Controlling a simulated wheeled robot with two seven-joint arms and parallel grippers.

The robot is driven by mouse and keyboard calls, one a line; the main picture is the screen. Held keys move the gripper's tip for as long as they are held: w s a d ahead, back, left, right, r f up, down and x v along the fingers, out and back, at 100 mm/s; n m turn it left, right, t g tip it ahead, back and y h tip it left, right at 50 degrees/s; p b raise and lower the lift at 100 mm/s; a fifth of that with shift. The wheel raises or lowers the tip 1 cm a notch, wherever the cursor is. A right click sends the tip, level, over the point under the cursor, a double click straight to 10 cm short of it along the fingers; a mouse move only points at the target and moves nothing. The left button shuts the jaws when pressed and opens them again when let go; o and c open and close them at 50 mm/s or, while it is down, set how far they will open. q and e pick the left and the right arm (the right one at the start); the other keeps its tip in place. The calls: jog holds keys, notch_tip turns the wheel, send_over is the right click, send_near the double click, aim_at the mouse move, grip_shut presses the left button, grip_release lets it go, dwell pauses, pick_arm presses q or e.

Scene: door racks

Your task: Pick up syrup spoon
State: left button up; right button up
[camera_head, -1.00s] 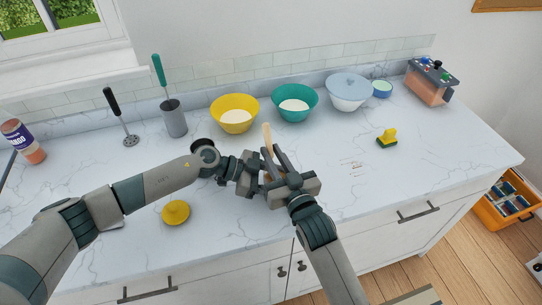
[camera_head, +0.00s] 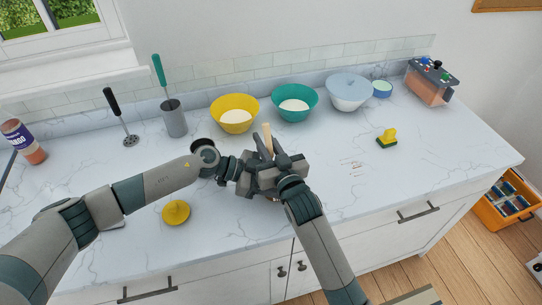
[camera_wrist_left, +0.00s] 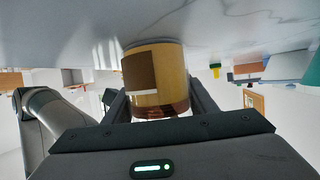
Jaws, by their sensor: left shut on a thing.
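The pale wooden handle of the syrup spoon (camera_head: 267,138) stands up in the head view; its lower end is hidden behind my grippers. My right gripper (camera_head: 268,146) is open, its two dark fingers on either side of the handle, and I see no clear grip. My left gripper (camera_wrist_left: 155,105) is shut on a jar (camera_wrist_left: 172,75) with a brown label and amber contents, which shows between its fingers in the left wrist view. In the head view the jar is mostly hidden by the two grippers, which are very close together.
A yellow lid-like piece (camera_head: 176,212) lies front left.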

dwell(0.4)
grip_shut()
notch_tip(320, 180, up, 10)
jog(key=shift+r, duration=0.1)
dwell(0.6)
pick_arm(q)
jog(key=o, duration=1.3)
